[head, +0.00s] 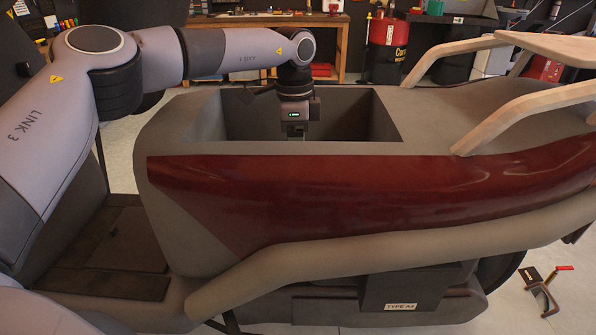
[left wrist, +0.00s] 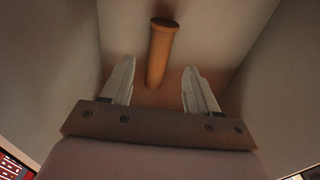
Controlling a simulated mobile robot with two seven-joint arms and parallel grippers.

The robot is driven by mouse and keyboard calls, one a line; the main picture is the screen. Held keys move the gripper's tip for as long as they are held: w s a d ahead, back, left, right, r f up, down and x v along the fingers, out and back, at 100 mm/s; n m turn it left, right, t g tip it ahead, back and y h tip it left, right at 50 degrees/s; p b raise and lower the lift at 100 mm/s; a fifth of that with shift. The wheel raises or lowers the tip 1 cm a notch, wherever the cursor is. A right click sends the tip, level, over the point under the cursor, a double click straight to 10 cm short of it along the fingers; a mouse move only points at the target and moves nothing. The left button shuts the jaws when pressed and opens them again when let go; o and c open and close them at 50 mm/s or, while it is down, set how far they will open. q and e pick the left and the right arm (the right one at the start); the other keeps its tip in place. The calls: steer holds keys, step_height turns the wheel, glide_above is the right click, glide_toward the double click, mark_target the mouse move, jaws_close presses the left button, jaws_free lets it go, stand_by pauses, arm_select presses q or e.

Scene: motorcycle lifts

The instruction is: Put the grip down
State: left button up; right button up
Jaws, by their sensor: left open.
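The grip (left wrist: 159,55) is an orange-brown cylinder with a flanged end. In the left wrist view it lies inside the grey compartment, between and beyond the fingers of my left gripper (left wrist: 160,88). The two fingers are apart and do not touch it. In the head view my left gripper (head: 295,133) reaches down into the open compartment (head: 365,125) in the top of the grey and dark red body. Its fingertips and the grip are hidden there behind the near wall. My right gripper is not in view.
Compartment walls (left wrist: 265,70) rise close around my left gripper. Wooden rails (head: 525,112) stand on the body to the right. A workbench (head: 265,22) and a red drum (head: 388,48) are at the back. A clamp-like tool (head: 545,290) lies on the floor at the right.

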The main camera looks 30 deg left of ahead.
arm_select(q)
steer(key=shift+r, duration=2.35)
